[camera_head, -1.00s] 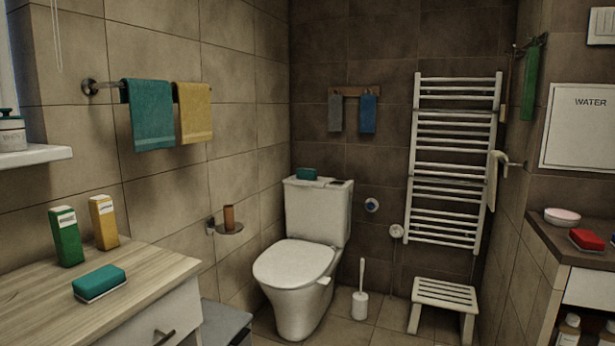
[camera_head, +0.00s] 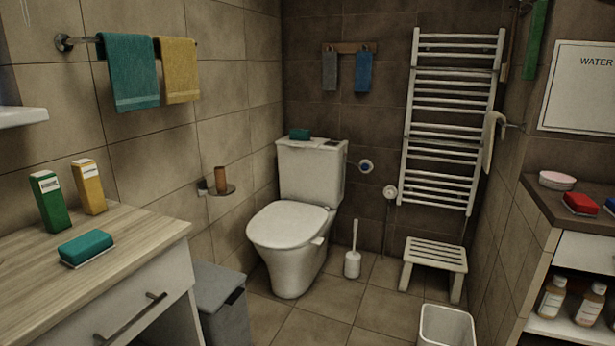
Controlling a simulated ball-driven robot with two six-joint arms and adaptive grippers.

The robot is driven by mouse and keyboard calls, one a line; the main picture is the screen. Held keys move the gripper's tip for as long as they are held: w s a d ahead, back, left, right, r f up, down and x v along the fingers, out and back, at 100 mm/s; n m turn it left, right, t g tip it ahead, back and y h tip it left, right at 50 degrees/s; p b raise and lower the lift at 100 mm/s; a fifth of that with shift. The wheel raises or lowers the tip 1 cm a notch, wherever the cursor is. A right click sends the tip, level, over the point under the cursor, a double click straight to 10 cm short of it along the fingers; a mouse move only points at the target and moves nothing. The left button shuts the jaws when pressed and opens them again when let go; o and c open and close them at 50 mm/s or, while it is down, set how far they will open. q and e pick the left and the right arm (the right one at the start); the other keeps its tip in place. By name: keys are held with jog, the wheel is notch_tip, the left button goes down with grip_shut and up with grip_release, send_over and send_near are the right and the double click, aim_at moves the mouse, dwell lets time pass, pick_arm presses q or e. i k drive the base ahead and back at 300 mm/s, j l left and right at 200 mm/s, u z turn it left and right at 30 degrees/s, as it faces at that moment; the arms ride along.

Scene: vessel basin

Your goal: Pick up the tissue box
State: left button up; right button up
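I cannot tell for sure which thing is the tissue box. A small teal block (camera_head: 300,134) lies on top of the toilet cistern at the back. A larger teal block with a pale base (camera_head: 86,248) lies on the wooden counter at the left. A green upright carton (camera_head: 50,202) and a yellow upright carton (camera_head: 89,187) stand behind it, each with a white label. A red block with a pale base (camera_head: 580,204) lies on the dark counter at the right. Neither of my grippers is in view.
The wooden counter (camera_head: 150,232) has a drawer with a handle. A grey lidded bin (camera_head: 219,290) stands beside it. The toilet (camera_head: 290,229), brush (camera_head: 352,262), white stool (camera_head: 435,254) and open white bin (camera_head: 445,326) stand on the floor. Tiled floor (camera_head: 325,311) is clear in the middle.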

aim_at(295, 133)
jog(key=i+l, duration=0.15)
jog(key=i, duration=0.4)
jog(key=i+l, duration=0.15)
jog(key=i, duration=0.4)
jog(key=i+l, duration=0.2)
jog(key=i, duration=0.4)
jog(key=i+l+u, duration=0.15)
jog(key=i+u, duration=0.3)
jog(key=i+l+u, duration=0.9)
jog(key=i, duration=0.05)
